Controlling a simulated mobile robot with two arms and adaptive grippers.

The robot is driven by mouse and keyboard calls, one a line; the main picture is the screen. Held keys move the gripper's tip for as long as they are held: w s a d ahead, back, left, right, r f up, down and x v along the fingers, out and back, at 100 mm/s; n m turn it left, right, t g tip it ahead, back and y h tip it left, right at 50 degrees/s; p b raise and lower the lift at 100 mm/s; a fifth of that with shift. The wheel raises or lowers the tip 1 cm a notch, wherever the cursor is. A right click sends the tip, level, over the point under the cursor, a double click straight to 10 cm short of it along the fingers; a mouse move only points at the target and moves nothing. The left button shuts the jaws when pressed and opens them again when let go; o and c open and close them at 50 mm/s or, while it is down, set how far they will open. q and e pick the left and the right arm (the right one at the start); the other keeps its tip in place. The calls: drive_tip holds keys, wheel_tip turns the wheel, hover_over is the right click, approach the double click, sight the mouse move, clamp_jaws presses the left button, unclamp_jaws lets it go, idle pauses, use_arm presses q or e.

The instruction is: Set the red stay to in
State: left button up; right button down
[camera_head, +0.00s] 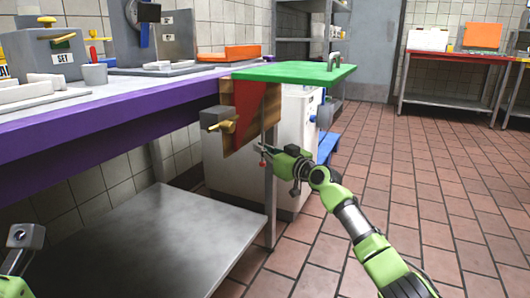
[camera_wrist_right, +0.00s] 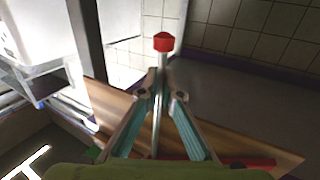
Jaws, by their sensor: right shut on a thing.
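The red stay is a thin metal rod with a red tip (camera_wrist_right: 164,42). In the right wrist view it runs between my two fingers, and the tip stands out beyond them. My right gripper (camera_head: 268,153) is shut on the rod, just below the green leaf (camera_head: 295,72) at the end of the purple-edged counter. A wooden panel (camera_head: 242,112) with a red face hangs under the leaf, left of my gripper. It also shows behind the fingers in the right wrist view (camera_wrist_right: 225,140). Only part of my left arm shows at the lower left edge; its fingers are out of frame.
A white bin (camera_head: 225,165) stands behind the counter leg. A metal lower shelf (camera_head: 150,240) lies under the counter (camera_head: 110,115). The tiled floor on the right is clear.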

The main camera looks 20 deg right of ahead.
idle(0.3)
drive_tip(key=c, duration=2.2)
unclamp_jaws()
drive_tip(key=shift+a+r, duration=0.1)
drive_tip(key=shift+c, duration=0.2)
drive_tip(key=shift+s, duration=0.1)
drive_tip(key=v, duration=1.2)
